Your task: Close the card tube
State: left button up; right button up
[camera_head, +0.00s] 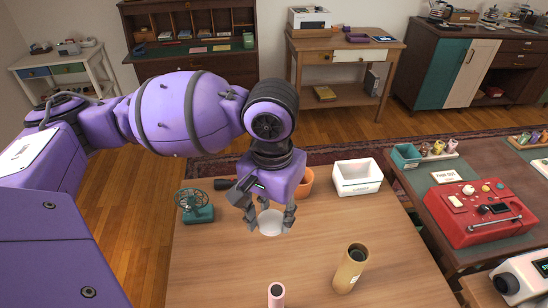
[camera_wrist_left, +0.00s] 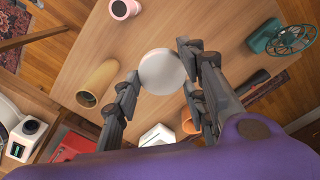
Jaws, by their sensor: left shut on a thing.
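The card tube (camera_head: 349,270) is a tan cylinder on the wooden table (camera_head: 220,270), right of my left gripper in the head view. Its near end shows a dark opening in the left wrist view (camera_wrist_left: 98,84). A round white lid (camera_head: 272,222) sits between the fingers of my left gripper (camera_head: 271,219). The lid shows as a pale disc in the left wrist view (camera_wrist_left: 161,72), with the fingertips (camera_wrist_left: 160,78) closed on its two sides. The lid is apart from the tube. My right gripper is in neither view.
A pink cylinder (camera_head: 276,294) stands at the table's front. A teal fan (camera_head: 195,205) is at the left, with an orange pot (camera_head: 305,180) and a white bin (camera_head: 357,178) at the back. A red device (camera_head: 475,210) is on the right table.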

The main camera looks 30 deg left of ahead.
aim_at(348, 272)
jog(key=k+j+z, duration=0.2)
jog(key=k+j, duration=0.2)
jog(key=k+j+z, duration=0.45)
jog(key=k, duration=0.45)
jog(key=j, duration=0.1)
